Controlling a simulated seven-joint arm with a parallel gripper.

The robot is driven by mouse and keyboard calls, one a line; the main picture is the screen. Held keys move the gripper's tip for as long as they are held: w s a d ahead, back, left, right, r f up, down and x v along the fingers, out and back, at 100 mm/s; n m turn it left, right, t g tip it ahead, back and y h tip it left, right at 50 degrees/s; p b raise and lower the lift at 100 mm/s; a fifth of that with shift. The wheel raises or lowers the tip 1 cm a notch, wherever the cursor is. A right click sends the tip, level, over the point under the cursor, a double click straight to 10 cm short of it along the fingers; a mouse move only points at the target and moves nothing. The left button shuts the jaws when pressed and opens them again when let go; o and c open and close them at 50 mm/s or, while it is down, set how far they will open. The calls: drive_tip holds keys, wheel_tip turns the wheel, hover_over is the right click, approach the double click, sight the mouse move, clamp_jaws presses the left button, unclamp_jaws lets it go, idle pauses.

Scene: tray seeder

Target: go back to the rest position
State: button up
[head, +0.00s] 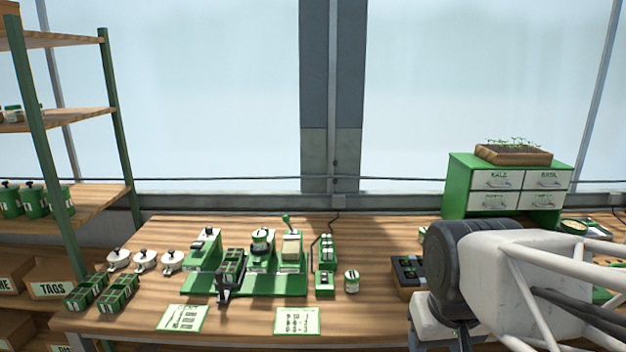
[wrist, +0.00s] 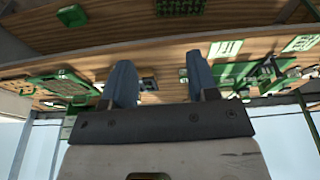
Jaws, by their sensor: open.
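My gripper (wrist: 161,78) shows in the wrist view as two blue-grey fingers set wide apart, open, with nothing between them. It is above the wooden bench (head: 390,235) and touches nothing that I can see. In the head view my arm fills the lower right, and I cannot make out the fingers there. The green seeder (head: 255,283) stands left of my arm on the bench, with a cell tray (head: 231,265) on its front left.
A dark box (head: 404,275) sits close beside my arm. A green drawer cabinet (head: 460,185) stands behind it. A small jar (head: 351,281), two printed cards (head: 183,318) (head: 297,321) and green trays (head: 118,294) lie on the bench. Shelves (head: 85,200) stand at the left.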

drive_tip(key=shift+s+d+f+m, duration=0.15)
drive_tip(key=shift+s+f, duration=0.3)
drive_tip(key=shift+s, duration=0.35)
drive_tip(key=shift+s+d+f+m, duration=0.15)
drive_tip(key=shift+s+f, duration=0.3)
drive_tip(key=shift+s, duration=0.35)
